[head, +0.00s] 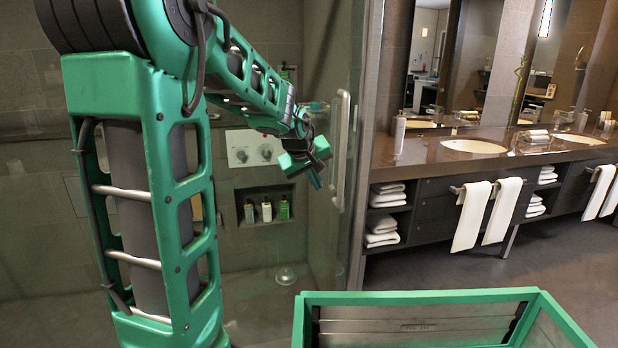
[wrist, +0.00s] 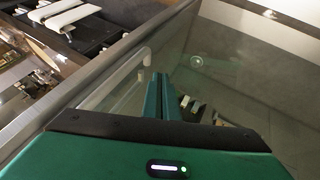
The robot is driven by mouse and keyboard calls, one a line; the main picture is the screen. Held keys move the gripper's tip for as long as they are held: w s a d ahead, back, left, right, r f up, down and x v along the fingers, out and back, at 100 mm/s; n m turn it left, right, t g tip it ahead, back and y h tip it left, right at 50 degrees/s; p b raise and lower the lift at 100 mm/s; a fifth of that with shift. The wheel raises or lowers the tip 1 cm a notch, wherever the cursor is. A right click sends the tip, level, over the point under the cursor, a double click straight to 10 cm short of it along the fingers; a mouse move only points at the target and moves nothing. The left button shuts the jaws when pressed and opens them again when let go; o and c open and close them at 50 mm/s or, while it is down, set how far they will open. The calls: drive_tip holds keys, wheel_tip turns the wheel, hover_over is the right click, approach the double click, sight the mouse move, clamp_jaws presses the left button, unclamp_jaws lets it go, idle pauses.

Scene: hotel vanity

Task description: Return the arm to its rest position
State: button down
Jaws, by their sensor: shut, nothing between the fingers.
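My gripper (head: 316,180) hangs at the end of my green arm, in front of the glass shower door and left of its vertical handle (head: 339,150). Its fingers point down and to the right. In the wrist view my gripper (wrist: 160,82) shows two green fingers side by side, shut with nothing between them. The door handle (wrist: 120,78) shows just left of the fingers in that view; I cannot tell how far apart they are. The arm is bent at the elbow and reaches away from my column.
A shower niche (head: 240,213) with several bottles lies behind the glass. The vanity counter (head: 430,150) with basins, towels and a mirror stands at the right. A green-framed tray (head: 420,298) is at the bottom. The floor (head: 560,270) before the vanity is clear.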

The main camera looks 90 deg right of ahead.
drive_tip(key=shift+v, duration=1.45)
drive_tip(key=shift+w, duration=0.1)
drive_tip(key=w+a+f+n+t+y, duration=0.25)
drive_tip(key=w+a, duration=0.45)
drive_tip(key=w, duration=0.6)
drive_tip(key=w+a+f+n+t+y, duration=0.1)
drive_tip(key=w+a+f+t, duration=0.15)
drive_tip(key=w+a, duration=0.75)
drive_tip(key=w+a+f+n+y, duration=0.1)
drive_tip(key=w+a, duration=0.1)
drive_tip(key=a, duration=0.5)
drive_tip(key=w+a+f+n+g+y, duration=0.1)
drive_tip(key=w+a+f, duration=0.1)
drive_tip(key=a, duration=0.6)
drive_tip(key=w+a+f+n+g+y, duration=0.1)
drive_tip(key=w+a, duration=0.3)
drive_tip(key=a, duration=0.4)
drive_tip(key=shift+a+f+n, duration=0.2)
drive_tip(key=shift+f+n, duration=0.2)
drive_tip(key=shift+n, duration=0.05)
drive_tip(key=shift+y, duration=0.25)
